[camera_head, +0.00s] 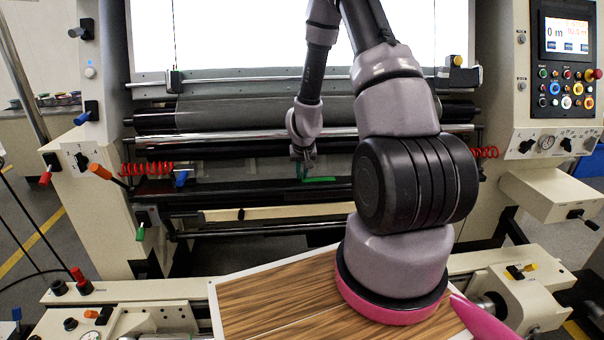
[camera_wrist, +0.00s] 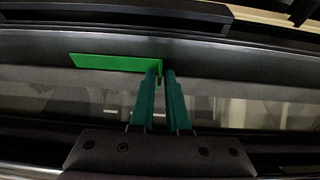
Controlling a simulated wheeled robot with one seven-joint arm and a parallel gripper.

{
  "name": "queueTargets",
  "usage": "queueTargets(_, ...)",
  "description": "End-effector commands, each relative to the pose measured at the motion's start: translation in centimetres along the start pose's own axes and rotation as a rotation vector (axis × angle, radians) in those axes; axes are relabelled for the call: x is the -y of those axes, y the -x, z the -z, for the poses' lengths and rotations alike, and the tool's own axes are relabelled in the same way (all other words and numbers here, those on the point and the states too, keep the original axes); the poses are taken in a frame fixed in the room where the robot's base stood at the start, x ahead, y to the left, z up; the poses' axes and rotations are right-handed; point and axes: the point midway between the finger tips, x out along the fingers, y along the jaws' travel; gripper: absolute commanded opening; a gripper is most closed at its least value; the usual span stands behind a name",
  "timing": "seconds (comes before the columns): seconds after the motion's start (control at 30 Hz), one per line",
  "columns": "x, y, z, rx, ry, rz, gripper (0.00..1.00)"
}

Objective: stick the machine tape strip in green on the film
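My gripper (camera_wrist: 161,74) has two teal fingers, close together at the tips, on a small folded-down end of the green tape strip (camera_wrist: 110,62). The rest of the strip extends flat to the left of the fingertips in the wrist view. In the head view the strip (camera_head: 318,180) shows just right of my gripper (camera_head: 302,172), in front of the rollers. The film (camera_head: 250,112) is a grey, see-through sheet across the rollers; it also shows behind the fingers in the wrist view (camera_wrist: 230,108). I cannot tell whether the strip touches the film.
Dark rollers (camera_head: 225,190) and a cream bar (camera_head: 270,212) cross the machine below the strip. A bright light panel (camera_head: 240,35) stands behind. A control panel (camera_head: 566,60) is at right. A wood-grain board (camera_head: 275,300) lies in front, partly hidden by my arm.

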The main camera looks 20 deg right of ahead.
Motion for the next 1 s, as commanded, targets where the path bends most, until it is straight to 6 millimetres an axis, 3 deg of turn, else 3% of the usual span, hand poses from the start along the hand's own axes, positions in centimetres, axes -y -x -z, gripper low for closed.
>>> queueTargets(0.47,0.1,0.7,0.1,-0.002,0.002,0.0,0.38)
queueTargets(0.8,0.2,6.7,0.1,-0.004,0.006,0.0,0.38)
queueTargets(1.0,0.1,9.2,0.1,-0.003,0.005,0.0,0.38)
